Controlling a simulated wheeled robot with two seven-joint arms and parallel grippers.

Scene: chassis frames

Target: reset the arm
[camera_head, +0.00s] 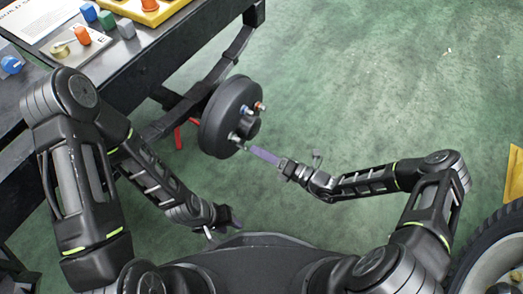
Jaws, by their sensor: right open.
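My left arm comes in from the left, and its gripper (225,225) hangs low near my base. I cannot tell whether its fingers are apart. My right arm comes in from the right, and its gripper (284,161) is open, pointing left toward a dark round hub (217,117). One purplish finger reaches close to the hub's lower front; contact is not clear from this view. I see nothing held in the right gripper.
The hub is mounted by the dark frame and carries small coloured studs (260,106). A dark table (160,62) at upper left holds coloured caps (83,36) and a yellow tray (150,14). A tyre (492,255) stands at lower right.

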